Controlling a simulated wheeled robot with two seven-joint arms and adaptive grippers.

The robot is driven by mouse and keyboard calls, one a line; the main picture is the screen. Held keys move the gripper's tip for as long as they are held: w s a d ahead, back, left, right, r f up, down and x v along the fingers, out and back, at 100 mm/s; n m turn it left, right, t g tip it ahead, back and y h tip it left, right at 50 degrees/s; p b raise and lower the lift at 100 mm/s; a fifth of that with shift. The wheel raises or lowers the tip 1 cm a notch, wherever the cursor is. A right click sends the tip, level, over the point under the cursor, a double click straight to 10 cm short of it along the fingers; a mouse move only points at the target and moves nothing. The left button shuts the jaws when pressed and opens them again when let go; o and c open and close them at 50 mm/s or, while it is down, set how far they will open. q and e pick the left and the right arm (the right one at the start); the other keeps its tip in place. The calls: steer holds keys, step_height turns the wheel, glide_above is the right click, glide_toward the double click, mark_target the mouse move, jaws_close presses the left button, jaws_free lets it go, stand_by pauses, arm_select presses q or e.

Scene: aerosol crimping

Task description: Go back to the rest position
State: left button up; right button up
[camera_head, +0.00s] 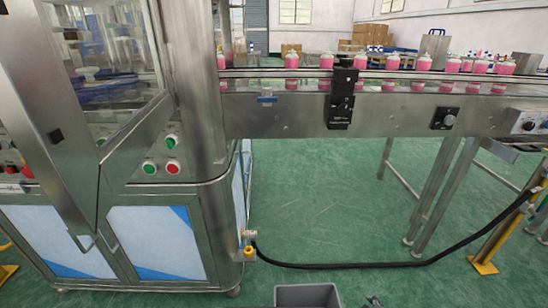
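Neither of my grippers can be made out in the head view. The crimping machine (195,100), a steel cabinet with glass windows, fills the left side. Pink bottles with white caps (326,61) stand in a spaced row on the conveyor (270,115), which runs from the machine to the right edge. A small dark shape (374,302) shows at the bottom edge; I cannot tell what it is.
A grey bin (307,295) is cut off at the bottom edge. A black hose (390,264) crosses the green floor from the machine to a yellow-footed post (484,265). Green and red buttons (172,167) sit on the machine. Open floor lies under the conveyor.

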arm_select(q)
steer(key=shift+s+a+r+g+y+p, duration=0.15)
steer(key=shift+a+r+y+p, duration=0.15)
steer(key=shift+a+r, duration=0.3)
steer(key=shift+s+a+r+g+y+p, duration=0.15)
steer(key=shift+a+r+y+p, duration=0.1)
steer(key=shift+a+r, duration=0.3)
arm_select(e)
steer(key=s+a+r+m+g+y, duration=0.1)
steer(key=s+a+r+m+g, duration=0.1)
steer(key=s+a+m+g, duration=0.1)
steer(key=s+a+m, duration=0.1)
steer(key=s+m, duration=0.1)
steer(key=s, duration=0.1)
steer(key=shift+s+r+g, duration=0.25)
steer(key=shift+r+g, duration=0.05)
arm_select(q)
steer(key=shift+w+f+p, duration=0.3)
steer(key=shift+p, duration=0.55)
arm_select(e)
steer(key=shift+w+f, duration=0.2)
